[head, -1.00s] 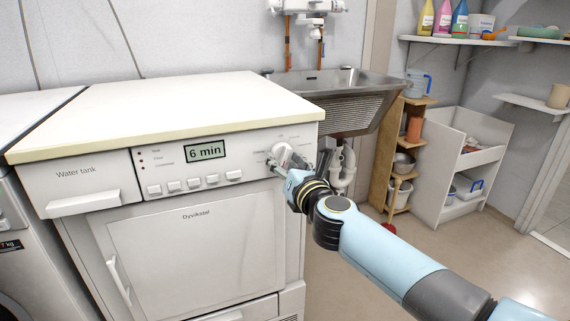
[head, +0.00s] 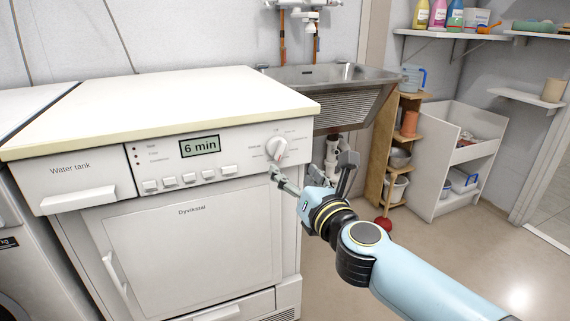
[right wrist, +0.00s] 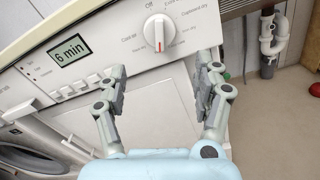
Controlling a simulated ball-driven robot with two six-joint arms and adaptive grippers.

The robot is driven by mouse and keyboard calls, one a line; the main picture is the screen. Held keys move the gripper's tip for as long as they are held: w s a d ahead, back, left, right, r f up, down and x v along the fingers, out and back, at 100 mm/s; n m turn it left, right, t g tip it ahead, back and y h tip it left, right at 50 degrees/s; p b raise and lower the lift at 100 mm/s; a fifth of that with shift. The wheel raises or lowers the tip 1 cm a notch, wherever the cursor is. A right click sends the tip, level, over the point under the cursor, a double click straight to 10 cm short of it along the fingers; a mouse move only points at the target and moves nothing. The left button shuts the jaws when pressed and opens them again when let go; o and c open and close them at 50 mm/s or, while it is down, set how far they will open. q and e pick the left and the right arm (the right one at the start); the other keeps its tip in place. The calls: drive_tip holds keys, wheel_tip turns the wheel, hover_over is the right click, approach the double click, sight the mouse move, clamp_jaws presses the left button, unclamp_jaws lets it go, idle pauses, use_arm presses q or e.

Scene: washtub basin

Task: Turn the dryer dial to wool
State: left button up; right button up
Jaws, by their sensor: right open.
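The dryer dial (head: 277,149) is a round white knob at the right end of the dryer's front panel. In the right wrist view the dial (right wrist: 159,32) has a raised grip with a red mark at its lower end, pointing nearly straight down in the picture. Labels ring it; "Off", "Cold air" and "Cupboard dry" can be made out, but the wool label is too small to read surely. My right gripper (head: 311,165) is open and empty, its fingers spread wide below and in front of the dial, apart from it. My left gripper is out of view.
The dryer (head: 190,245) has a display reading "6 min" (head: 200,146) and a row of buttons left of the dial. A steel sink (head: 335,85) with pipes below stands behind right. A wooden shelf (head: 383,165) stands further right.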

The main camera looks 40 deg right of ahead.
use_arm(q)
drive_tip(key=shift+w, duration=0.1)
use_arm(e)
drive_tip(key=v, duration=0.3)
drive_tip(key=shift+s+a, duration=0.1)
drive_tip(key=shift+s, duration=0.3)
